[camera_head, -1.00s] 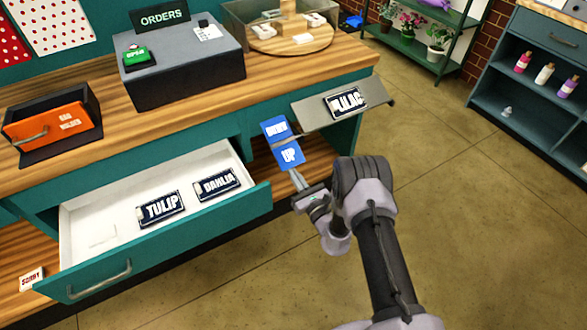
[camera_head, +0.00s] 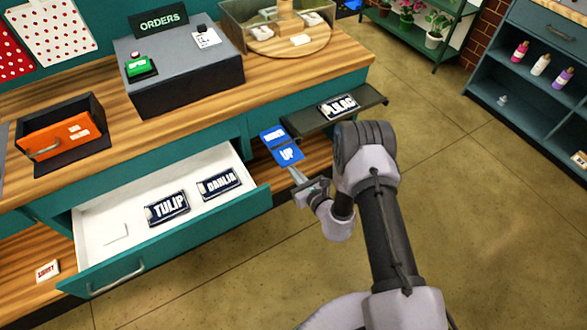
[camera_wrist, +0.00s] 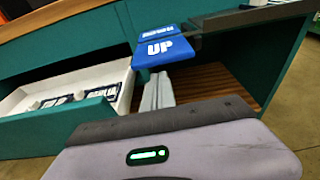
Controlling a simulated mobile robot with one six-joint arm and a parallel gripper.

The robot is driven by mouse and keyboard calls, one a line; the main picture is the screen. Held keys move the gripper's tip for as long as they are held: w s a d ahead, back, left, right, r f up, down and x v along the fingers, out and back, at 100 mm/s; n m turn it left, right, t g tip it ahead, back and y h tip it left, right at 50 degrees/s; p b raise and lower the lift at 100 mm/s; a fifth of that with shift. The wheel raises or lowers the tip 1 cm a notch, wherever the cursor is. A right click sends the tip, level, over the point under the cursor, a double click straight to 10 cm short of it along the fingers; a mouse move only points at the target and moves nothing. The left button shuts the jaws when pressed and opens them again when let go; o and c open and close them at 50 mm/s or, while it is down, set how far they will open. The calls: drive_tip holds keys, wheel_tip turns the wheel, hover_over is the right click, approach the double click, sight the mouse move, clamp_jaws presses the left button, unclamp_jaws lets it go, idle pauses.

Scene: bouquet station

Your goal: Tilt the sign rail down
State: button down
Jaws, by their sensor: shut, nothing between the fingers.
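The sign rail (camera_head: 368,99) is a dark flat shelf at the counter's right front corner, with a LILAC plate (camera_head: 339,107) lying on it. A blue two-part rocker is at the rail's left end, with a DOWN half (camera_head: 272,134) at the back and an UP half (camera_head: 287,154) in front. In the wrist view, the UP half (camera_wrist: 165,50) faces me and the DOWN half (camera_wrist: 160,31) is foreshortened. My gripper (camera_head: 296,174) is shut and empty, its tips just below the UP half; I cannot tell whether they touch it. The fingers also show in the wrist view (camera_wrist: 157,92).
An open white drawer (camera_head: 105,213) with TULIP (camera_head: 167,208) and DAHLIA (camera_head: 219,183) plates is left of my gripper. Floor at right is clear.

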drive_tip(key=shift+s+r+g+p, duration=0.1)
drive_tip(key=shift+r+g+p, duration=0.2)
drive_tip(key=shift+r+p, duration=0.2)
drive_tip(key=shift+d+r, duration=0.1)
drive_tip(key=shift+r, duration=0.1)
